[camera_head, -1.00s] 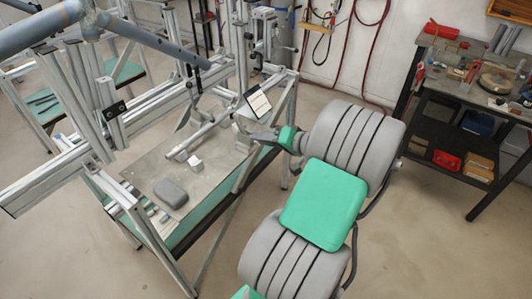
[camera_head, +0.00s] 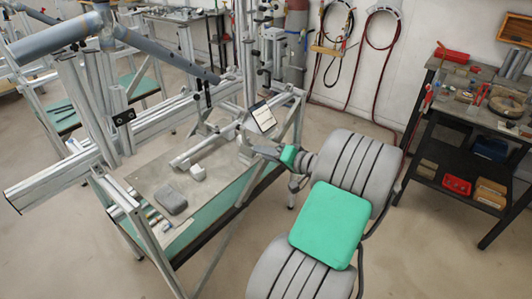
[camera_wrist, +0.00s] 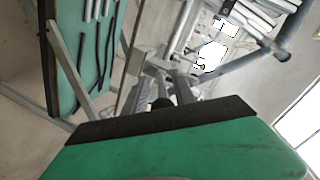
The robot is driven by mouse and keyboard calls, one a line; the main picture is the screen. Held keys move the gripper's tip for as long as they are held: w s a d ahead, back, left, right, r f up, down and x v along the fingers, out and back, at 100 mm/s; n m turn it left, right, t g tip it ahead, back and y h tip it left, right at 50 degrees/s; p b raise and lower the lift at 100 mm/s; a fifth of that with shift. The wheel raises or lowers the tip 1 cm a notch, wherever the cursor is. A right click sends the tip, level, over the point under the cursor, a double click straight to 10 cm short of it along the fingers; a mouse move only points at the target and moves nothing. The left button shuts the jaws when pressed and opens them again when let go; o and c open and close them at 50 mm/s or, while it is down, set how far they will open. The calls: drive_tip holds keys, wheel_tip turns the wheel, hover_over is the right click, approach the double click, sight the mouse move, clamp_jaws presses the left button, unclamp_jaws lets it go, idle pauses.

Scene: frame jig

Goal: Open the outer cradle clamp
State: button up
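The frame jig, an aluminium-profile stand, fills the left of the head view, with a long rail (camera_head: 50,180) and a grey frame tube (camera_head: 55,42) held high across it. A black fitting (camera_head: 124,117) sits on a short post of the jig; I cannot tell whether it is the outer cradle clamp or whether it is open. My gripper (camera_head: 264,152) is at the jig's right side, below a white card (camera_head: 262,117), apart from that fitting. Its fingers are too small and dark to read. The wrist view shows the jig's tubes beyond my green wrist cover.
The jig's table plate (camera_head: 150,170) carries a grey pad (camera_head: 171,197) and a small white block (camera_head: 198,173). A dark workbench (camera_head: 450,120) with red trays stands at the right. A gas cylinder (camera_head: 297,40) and hoses are by the wall.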

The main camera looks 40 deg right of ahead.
drive_tip(key=shift+s, duration=0.1)
drive_tip(key=a+b+v, duration=0.1)
drive_tip(key=v, duration=0.6)
drive_tip(key=shift+s+d, duration=0.35)
drive_tip(key=shift+d, duration=0.2)
drive_tip(key=shift+r, duration=0.15)
